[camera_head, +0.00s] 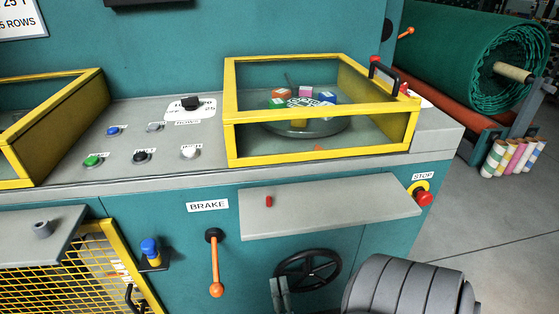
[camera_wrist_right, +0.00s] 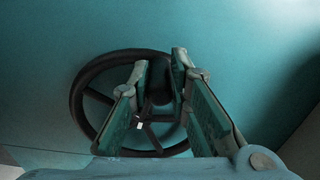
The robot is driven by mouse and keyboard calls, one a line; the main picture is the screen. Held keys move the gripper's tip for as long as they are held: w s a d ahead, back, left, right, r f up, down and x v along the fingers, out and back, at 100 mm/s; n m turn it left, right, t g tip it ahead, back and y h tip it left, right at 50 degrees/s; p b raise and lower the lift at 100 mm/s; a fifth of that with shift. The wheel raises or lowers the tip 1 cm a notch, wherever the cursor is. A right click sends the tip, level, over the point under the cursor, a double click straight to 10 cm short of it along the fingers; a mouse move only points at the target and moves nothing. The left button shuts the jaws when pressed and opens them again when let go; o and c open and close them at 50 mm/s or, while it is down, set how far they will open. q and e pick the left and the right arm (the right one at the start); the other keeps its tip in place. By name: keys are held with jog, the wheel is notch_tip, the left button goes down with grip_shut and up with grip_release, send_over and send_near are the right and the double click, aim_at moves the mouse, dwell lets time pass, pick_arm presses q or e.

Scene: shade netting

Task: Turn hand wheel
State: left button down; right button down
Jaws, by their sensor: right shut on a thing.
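The black hand wheel (camera_head: 308,270) is mounted on the teal machine front, low in the head view. In the right wrist view the hand wheel (camera_wrist_right: 76,97) shows as a dark ring with spokes. My right gripper (camera_head: 280,284) is at the wheel's left side in the head view, with its grey arm in front at lower right. In the wrist view my right gripper (camera_wrist_right: 161,72) has a finger on each side of a dark part of the wheel near its upper right and is shut on it. The fingers hide some of the wheel. My left gripper is not in view.
A grey shelf (camera_head: 330,208) juts out above the wheel. An orange brake lever (camera_head: 215,270) hangs to its left, and a red stop button (camera_head: 424,198) is at upper right. A yellow mesh guard (camera_head: 85,270) stands at lower left. Open floor (camera_head: 490,230) lies to the right.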

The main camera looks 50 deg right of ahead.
jog(key=shift+d+r, duration=0.1)
jog(key=shift+r, duration=0.4)
jog(key=c, duration=1.5)
grip_release()
notch_tip(320, 180, up, 10)
